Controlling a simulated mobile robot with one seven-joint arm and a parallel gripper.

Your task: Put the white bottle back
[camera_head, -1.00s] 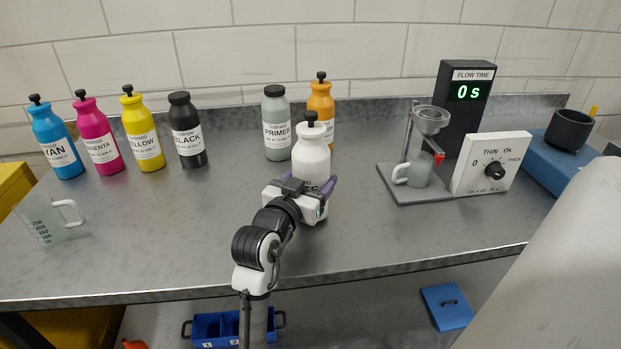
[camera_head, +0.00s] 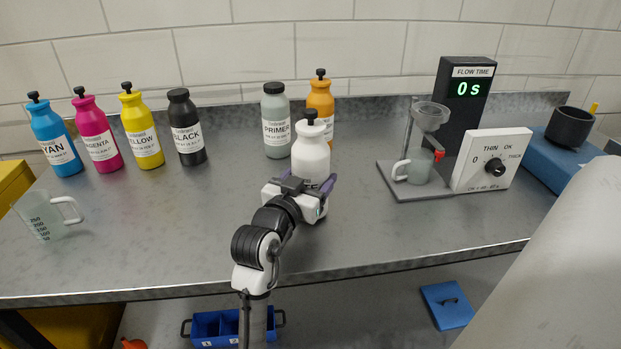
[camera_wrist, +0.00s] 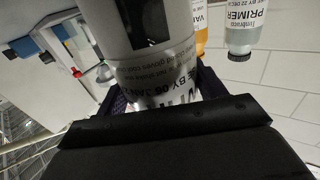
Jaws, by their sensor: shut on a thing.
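The white bottle (camera_head: 311,151) with a black knob cap stands upright in front of the primer and orange bottles. My gripper (camera_head: 308,191) is shut on its lower part, with one purple finger showing at the right side. In the wrist view the bottle (camera_wrist: 150,60) fills the space between my fingers (camera_wrist: 155,98), its label partly hidden by the gripper. Whether its base touches the table I cannot tell, as the gripper hides it.
The primer bottle (camera_head: 277,128) and orange varnish bottle (camera_head: 321,100) stand close behind. Cyan (camera_head: 56,140), magenta (camera_head: 97,138), yellow (camera_head: 142,132) and black (camera_head: 187,130) bottles line the left. A flow stand (camera_head: 420,190) is at right. Bare table (camera_head: 390,235) lies between.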

